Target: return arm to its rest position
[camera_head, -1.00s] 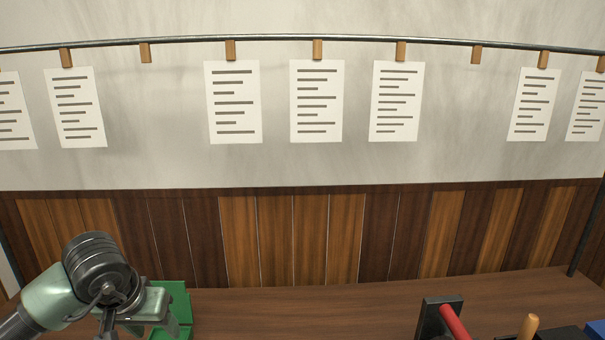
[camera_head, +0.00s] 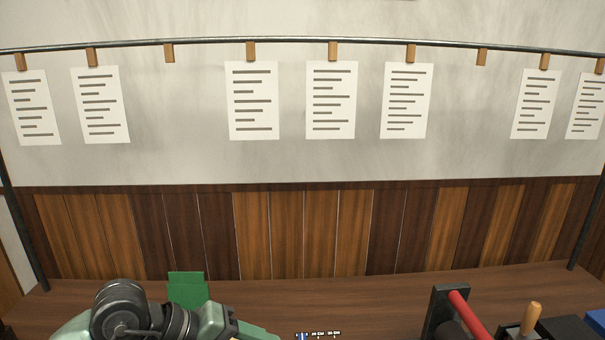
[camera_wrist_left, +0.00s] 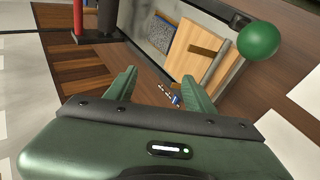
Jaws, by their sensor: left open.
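My left arm comes in at the bottom left of the head view, and its gripper (camera_head: 255,333) points right at the bottom edge, partly cut off. In the left wrist view the two green fingers of my left gripper (camera_wrist_left: 160,84) stand apart with nothing held between them. Small metal type pieces (camera_wrist_left: 172,98) show beyond the fingers, apart from them as far as I can tell. They also show at the bottom edge of the head view (camera_head: 318,335). My right gripper is in neither view.
A green object (camera_head: 187,288) stands on the wooden bench (camera_head: 330,300) behind my left arm. A red-handled device (camera_head: 465,314) and a wooden handle (camera_head: 530,317) stand at right. Printed sheets (camera_head: 331,100) hang from a rail. A green ball (camera_wrist_left: 258,40) shows in the wrist view.

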